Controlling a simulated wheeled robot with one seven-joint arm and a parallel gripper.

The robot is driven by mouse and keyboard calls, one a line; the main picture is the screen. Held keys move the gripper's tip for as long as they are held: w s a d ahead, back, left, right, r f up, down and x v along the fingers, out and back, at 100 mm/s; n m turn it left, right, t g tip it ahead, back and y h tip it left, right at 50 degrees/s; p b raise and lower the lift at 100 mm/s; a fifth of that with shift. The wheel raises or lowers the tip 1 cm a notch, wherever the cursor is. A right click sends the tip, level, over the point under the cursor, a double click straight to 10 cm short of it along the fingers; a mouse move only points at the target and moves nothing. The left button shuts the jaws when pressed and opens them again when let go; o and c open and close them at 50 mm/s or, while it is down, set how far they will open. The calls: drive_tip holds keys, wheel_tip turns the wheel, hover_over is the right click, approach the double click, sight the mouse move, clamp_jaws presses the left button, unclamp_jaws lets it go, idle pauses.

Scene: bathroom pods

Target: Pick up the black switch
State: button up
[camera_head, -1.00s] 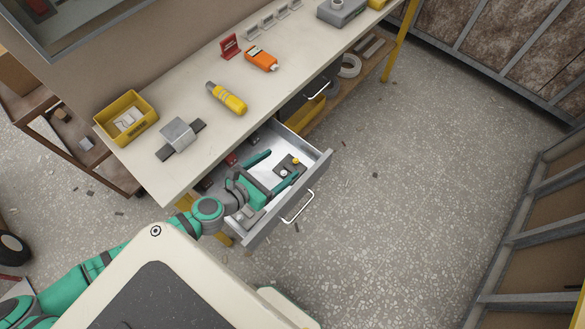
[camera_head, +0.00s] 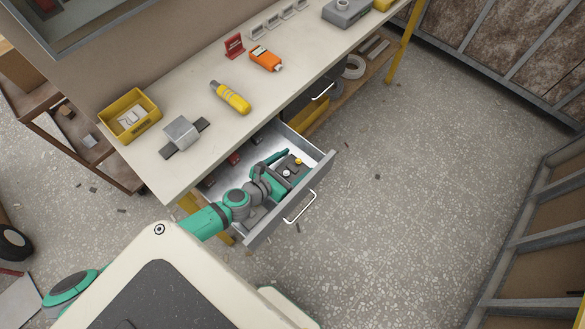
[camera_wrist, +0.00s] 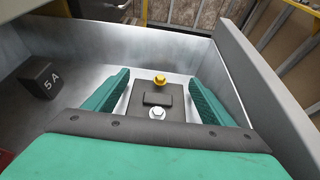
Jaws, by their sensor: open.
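The black switch (camera_head: 293,166) lies on the floor of the open metal drawer (camera_head: 318,172). In the wrist view the black switch (camera_wrist: 158,99) is a dark flat plate with a raised middle, a yellow knob at its far end and a silver knob at its near end. My gripper (camera_wrist: 160,84) is open, with one green finger on each side of the switch and a gap to each. In the head view my gripper (camera_head: 283,166) reaches down into the drawer and partly covers the switch. Contact with the drawer floor cannot be told.
A black block marked "5 A" (camera_wrist: 40,78) lies left of my gripper. Drawer walls (camera_wrist: 236,62) stand close on the right and beyond. A worktop (camera_head: 190,105) above the drawer holds a yellow bin (camera_head: 130,116), a yellow-handled tool (camera_head: 231,97) and an orange device (camera_head: 265,58).

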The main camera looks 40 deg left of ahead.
drive_tip(key=shift+w+f, duration=0.1)
drive_tip(key=shift+w, duration=0.1)
drive_tip(key=c, duration=0.9)
